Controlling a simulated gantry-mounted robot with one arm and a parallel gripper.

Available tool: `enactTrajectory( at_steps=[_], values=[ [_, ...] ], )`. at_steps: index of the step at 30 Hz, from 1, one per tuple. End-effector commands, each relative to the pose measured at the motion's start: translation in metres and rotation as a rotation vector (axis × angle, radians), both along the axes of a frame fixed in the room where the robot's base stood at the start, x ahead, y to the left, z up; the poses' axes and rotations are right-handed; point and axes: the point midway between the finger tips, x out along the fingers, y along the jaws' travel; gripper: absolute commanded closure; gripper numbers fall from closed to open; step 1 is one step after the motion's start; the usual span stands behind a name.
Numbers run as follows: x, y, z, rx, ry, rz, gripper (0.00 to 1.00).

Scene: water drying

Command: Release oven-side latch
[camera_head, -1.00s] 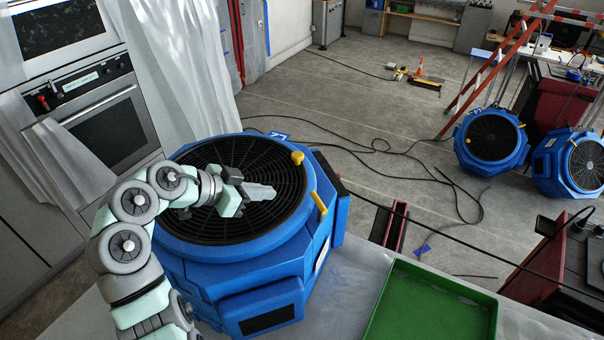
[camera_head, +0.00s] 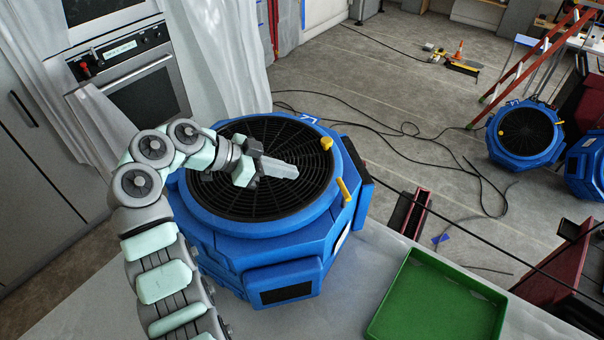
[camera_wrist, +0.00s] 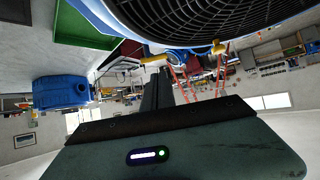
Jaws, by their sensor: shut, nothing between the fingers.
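A blue drying fan (camera_head: 325,240) with a round black grille (camera_head: 245,205) on top stands at the middle of the head view. A yellow knob-like latch (camera_head: 326,142) and a yellow lever-like latch (camera_head: 342,189) sit on its right rim. They also show in the wrist view, the lever (camera_wrist: 152,61) and the knob (camera_wrist: 218,48). My gripper (camera_head: 292,171) is over the grille, shut and empty, fingers pointing right. In the wrist view its fingers (camera_wrist: 156,88) lie below the rim in the picture. The oven (camera_head: 150,92) stands at upper left. No latch shows on the fan's oven-facing side; my arm covers part of it.
A green tray (camera_head: 440,300) lies on the grey table (camera_head: 365,270) right of the fan. White plastic sheeting (camera_head: 228,55) hangs beside the oven. Black cables (camera_head: 400,130) cross the floor. Another blue fan (camera_head: 525,135) and a red ladder (camera_head: 530,60) stand at right.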

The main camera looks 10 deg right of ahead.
Motion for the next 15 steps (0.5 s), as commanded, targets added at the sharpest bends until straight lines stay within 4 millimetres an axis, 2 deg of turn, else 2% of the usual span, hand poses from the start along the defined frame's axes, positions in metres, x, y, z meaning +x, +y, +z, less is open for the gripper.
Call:
enactTrajectory(
  at_steps=[5, 15],
  values=[
    [0.002, -0.019, -0.013, 0.002, 0.002, -0.001, 1.00],
    [0.011, -0.080, -0.051, 0.001, 0.006, -0.003, 1.00]
  ],
)
